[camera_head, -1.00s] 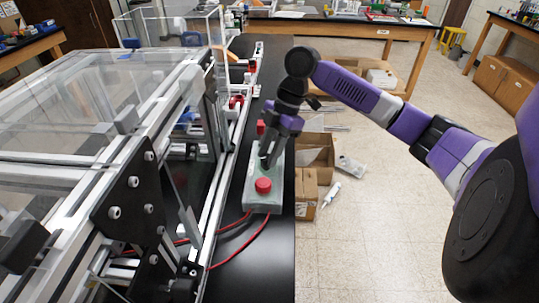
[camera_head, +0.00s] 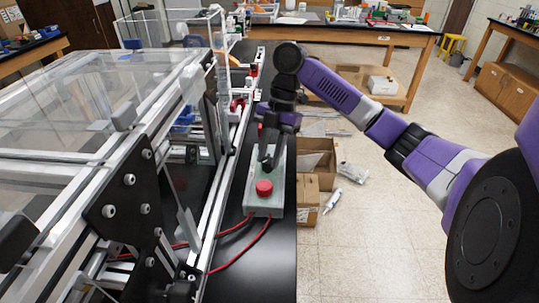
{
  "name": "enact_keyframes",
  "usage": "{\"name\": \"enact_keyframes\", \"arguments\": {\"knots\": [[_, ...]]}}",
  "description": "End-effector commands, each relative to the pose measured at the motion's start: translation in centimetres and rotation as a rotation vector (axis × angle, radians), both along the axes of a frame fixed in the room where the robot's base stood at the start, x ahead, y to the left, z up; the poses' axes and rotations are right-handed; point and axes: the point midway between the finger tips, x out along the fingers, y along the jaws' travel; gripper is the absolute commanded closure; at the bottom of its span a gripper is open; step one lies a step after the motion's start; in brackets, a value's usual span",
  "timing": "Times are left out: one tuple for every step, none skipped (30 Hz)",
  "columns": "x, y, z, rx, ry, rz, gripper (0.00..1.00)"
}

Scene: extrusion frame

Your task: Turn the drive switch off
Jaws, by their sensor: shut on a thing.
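The control box (camera_head: 262,204) is a pale grey-green box lying on the black bench top. A red round button (camera_head: 264,187) sits at its near end. My gripper (camera_head: 268,163) points down at the box's upper face, just beyond the red button. It is shut on a small dark part there, which I take to be the drive switch. The fingers hide most of that part, so its position cannot be read.
The aluminium extrusion frame (camera_head: 132,178) with clear panels stands close on the left. Red cables (camera_head: 238,240) run from the box across the black bench (camera_head: 277,262). Cardboard boxes (camera_head: 307,195) and a white tube (camera_head: 333,200) are on the floor at the right.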

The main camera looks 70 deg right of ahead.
Motion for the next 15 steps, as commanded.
{"name": "enact_keyframes", "arguments": {"knots": [[0.01, -0.01, 0.03, -0.001, 0.0, 0.001, 1.0], [0.01, -0.01, 0.03, 0.0, 0.0, 0.001, 1.0], [0.01, -0.01, 0.03, 0.0, 0.0, 0.001, 1.0], [0.0, -0.01, 0.03, 0.0, 0.0, 0.001, 1.0], [0.0, -0.01, 0.03, 0.0, 0.0, 0.001, 1.0], [0.0, 0.0, 0.03, 0.0, 0.0, 0.001, 0.66], [0.0, 0.0, 0.03, 0.0, 0.0, 0.001, 0.6], [0.0, 0.0, 0.03, 0.0, 0.0, 0.0, 0.55], [0.0, 0.0, 0.02, 0.0, 0.0, 0.0, 0.48], [0.0, 0.0, 0.02, 0.0, 0.0, 0.0, 0.48], [0.0, 0.0, 0.02, 0.0, 0.0, 0.0, 0.48], [0.0, 0.0, 0.02, 0.0, 0.0, 0.0, 0.48], [0.0, 0.0, 0.02, 0.0, 0.0, 0.0, 0.48], [0.0, 0.01, 0.01, 0.0, 0.0, 0.0, 0.48], [0.0, 0.01, 0.01, 0.0, 0.0, 0.0, 0.48]]}}
